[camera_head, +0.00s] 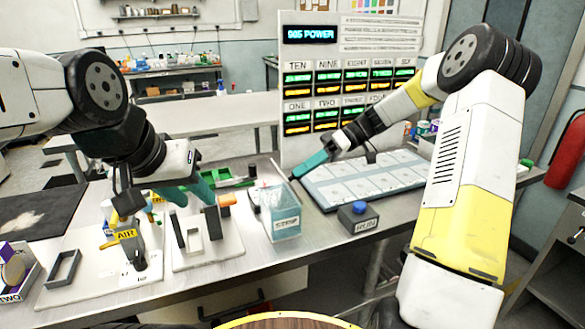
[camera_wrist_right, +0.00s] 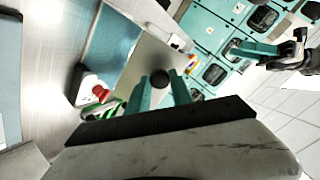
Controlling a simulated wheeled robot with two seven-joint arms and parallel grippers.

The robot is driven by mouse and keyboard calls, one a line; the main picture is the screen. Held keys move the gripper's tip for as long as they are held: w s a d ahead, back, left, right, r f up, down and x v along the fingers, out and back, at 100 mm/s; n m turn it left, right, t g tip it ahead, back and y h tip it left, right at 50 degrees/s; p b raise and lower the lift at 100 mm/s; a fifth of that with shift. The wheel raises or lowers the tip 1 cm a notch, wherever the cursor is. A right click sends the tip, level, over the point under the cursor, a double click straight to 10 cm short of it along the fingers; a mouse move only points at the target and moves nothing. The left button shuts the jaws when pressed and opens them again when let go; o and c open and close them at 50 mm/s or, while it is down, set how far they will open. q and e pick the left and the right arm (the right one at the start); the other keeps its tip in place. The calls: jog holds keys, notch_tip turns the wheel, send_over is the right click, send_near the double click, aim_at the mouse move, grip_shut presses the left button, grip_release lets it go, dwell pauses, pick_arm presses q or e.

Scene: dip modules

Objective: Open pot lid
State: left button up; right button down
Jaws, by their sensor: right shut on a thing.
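A clear box with a label reading STRIP (camera_head: 285,238) stands on the metal bench in the middle of the head view. My right gripper (camera_head: 296,177) reaches in from the right to its upper edge. In the right wrist view, the teal fingers of my right gripper (camera_wrist_right: 160,92) are shut on a round black knob (camera_wrist_right: 160,76) on a smooth greyish lid panel (camera_wrist_right: 138,62). I cannot tell whether the lid touches the box. My left gripper (camera_head: 188,190) points down left of the box, its teal fingers apart and empty.
A blue button block (camera_head: 356,215) stands right of the box. White fixtures (camera_head: 206,253) and an AIR-marked stand (camera_head: 137,262) are at left. A pale gridded tray (camera_head: 365,181) lies behind right, under a tall panel (camera_head: 350,75) with lit displays.

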jog(key=shift+w+d+f+g+y, duration=0.25)
jog(key=shift+d+f+y, duration=0.25)
jog(key=shift+d+y, duration=0.2)
jog(key=shift+w+d+f+g+y, duration=0.2)
jog(key=shift+d+f+y, duration=0.3)
jog(key=shift+d+y, duration=0.2)
jog(key=shift+w+d+f+g+y, duration=0.15)
jog(key=shift+d+f+g+y, duration=0.1)
jog(key=shift+d+f+y, duration=0.35)
jog(key=shift+d, duration=0.1)
jog(key=c, duration=1.1)
grip_release()
jog(key=shift+a, duration=0.2)
jog(key=shift+c, duration=0.2)
jog(key=shift+r, duration=0.15)
jog(key=shift+w+d, duration=0.1)
jog(key=shift+d, duration=0.05)
jog(key=f+v, duration=0.1)
jog(key=v, duration=0.6)
jog(key=shift+d+r, duration=0.3)
jog(key=shift+r, duration=0.2)
